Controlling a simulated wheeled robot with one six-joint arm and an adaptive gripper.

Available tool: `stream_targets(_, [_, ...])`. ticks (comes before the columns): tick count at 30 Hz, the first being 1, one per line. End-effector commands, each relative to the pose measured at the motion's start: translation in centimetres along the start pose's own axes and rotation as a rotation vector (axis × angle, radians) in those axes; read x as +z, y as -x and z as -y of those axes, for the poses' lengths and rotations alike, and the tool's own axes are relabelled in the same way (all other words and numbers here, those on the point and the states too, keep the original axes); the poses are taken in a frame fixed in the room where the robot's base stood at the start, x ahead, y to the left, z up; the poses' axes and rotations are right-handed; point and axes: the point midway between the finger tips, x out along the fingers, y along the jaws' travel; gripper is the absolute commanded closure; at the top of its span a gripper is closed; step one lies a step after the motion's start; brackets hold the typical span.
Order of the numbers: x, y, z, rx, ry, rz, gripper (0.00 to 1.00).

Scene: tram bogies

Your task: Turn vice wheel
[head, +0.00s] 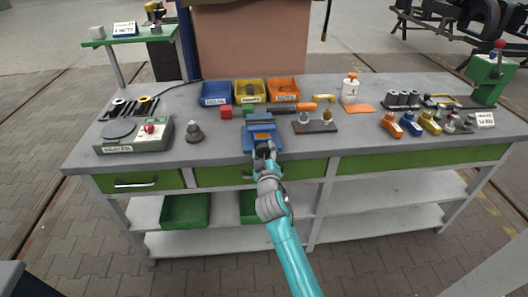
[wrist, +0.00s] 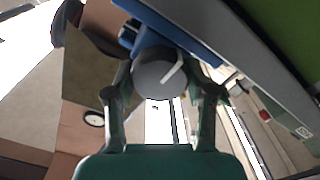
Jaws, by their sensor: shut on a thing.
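The blue vice (head: 261,130) sits at the front edge of the grey workbench. Its round grey wheel (wrist: 158,78), with a white line on its face, shows in the wrist view between my two fingers. My gripper (head: 265,154) is at the front of the vice in the head view and hides the wheel there. In the wrist view my gripper (wrist: 162,80) is shut on the wheel, one finger on each side of it. Part of the blue vice body (wrist: 180,25) shows behind the wheel.
Blue (head: 215,94), yellow (head: 250,92) and orange (head: 283,90) bins stand behind the vice. A grey-green device (head: 134,135) and a dark weight-like part (head: 195,132) stand to the left. A board with two knobs (head: 315,124) lies to the right. Green drawers (head: 137,182) sit below the worktop.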

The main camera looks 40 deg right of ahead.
Motion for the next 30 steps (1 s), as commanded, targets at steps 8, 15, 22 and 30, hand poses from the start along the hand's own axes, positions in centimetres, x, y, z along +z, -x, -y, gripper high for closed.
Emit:
stream_targets(8, [-0.02,0.0,0.12,0.0,0.26,-0.001,0.8])
stream_targets(15, [0.0,0.0,0.2,0.0,0.486,-0.001,0.8])
stream_targets(22, [0.03,0.01,0.26,0.0,0.677,-0.001,0.8])
stream_targets(30, [0.06,0.01,0.31,0.0,0.83,-0.002,0.8])
